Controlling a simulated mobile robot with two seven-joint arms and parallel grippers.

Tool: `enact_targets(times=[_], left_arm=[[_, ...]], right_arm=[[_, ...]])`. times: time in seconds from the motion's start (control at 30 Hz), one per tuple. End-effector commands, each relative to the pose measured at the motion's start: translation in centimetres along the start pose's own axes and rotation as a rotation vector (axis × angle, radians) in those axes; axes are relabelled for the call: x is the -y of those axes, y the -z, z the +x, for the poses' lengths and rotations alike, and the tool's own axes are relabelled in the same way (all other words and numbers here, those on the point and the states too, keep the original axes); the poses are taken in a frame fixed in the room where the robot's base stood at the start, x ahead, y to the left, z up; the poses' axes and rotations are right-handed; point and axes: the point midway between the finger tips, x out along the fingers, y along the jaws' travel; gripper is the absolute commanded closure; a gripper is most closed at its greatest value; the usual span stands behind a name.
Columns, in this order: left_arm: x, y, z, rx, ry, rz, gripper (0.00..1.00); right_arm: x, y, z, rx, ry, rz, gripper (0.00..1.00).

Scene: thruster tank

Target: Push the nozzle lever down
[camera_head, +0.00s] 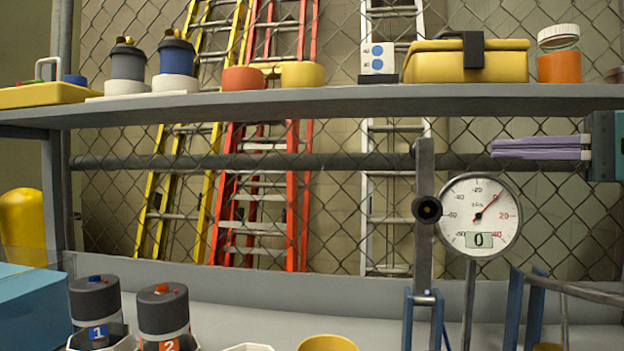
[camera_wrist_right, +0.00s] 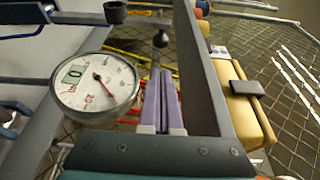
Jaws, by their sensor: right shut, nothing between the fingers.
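The likely nozzle lever is an upright grey bar (camera_head: 425,260) right of centre in the head view, with a dark round nozzle-like piece (camera_head: 427,209) on it. Its lower end sits between blue brackets. In the right wrist view the dark round piece (camera_wrist_right: 115,12) shows at the top. My right gripper (camera_head: 494,148), with purple fingers, comes in from the right under the shelf, above the gauge. It is shut and empty, its tips apart from the bar and to its right. The fingers also show in the wrist view (camera_wrist_right: 158,103). My left gripper is out of view.
A round gauge (camera_head: 479,215) reading 0 stands close below my right fingers. A grey shelf (camera_head: 300,103) above holds a yellow box (camera_head: 430,68), jars and cups. Numbered canisters (camera_head: 95,308) stand lower left. Blue frames (camera_head: 535,300) stand lower right.

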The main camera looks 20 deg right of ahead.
Motion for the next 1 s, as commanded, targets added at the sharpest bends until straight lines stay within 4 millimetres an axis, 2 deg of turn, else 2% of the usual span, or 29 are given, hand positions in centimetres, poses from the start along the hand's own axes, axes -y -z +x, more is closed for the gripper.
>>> enact_targets(times=[0.3, 0.43, 0.57, 0.8, 1.0], left_arm=[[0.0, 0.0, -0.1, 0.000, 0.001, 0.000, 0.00], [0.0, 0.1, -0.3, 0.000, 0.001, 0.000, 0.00], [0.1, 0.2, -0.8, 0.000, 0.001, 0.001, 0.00], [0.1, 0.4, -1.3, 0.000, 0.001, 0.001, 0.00], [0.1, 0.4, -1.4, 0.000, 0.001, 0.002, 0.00]], right_arm=[[0.1, 0.0, 0.0, 0.000, 0.002, 0.001, 1.00], [0.2, 0.0, 0.7, 0.000, 0.002, 0.001, 1.00], [0.3, -0.1, 2.6, 0.002, 0.003, 0.001, 1.00], [0.2, -0.1, 7.0, 0.003, 0.003, 0.002, 1.00], [0.1, 0.0, 9.4, 0.000, 0.002, 0.001, 1.00]])
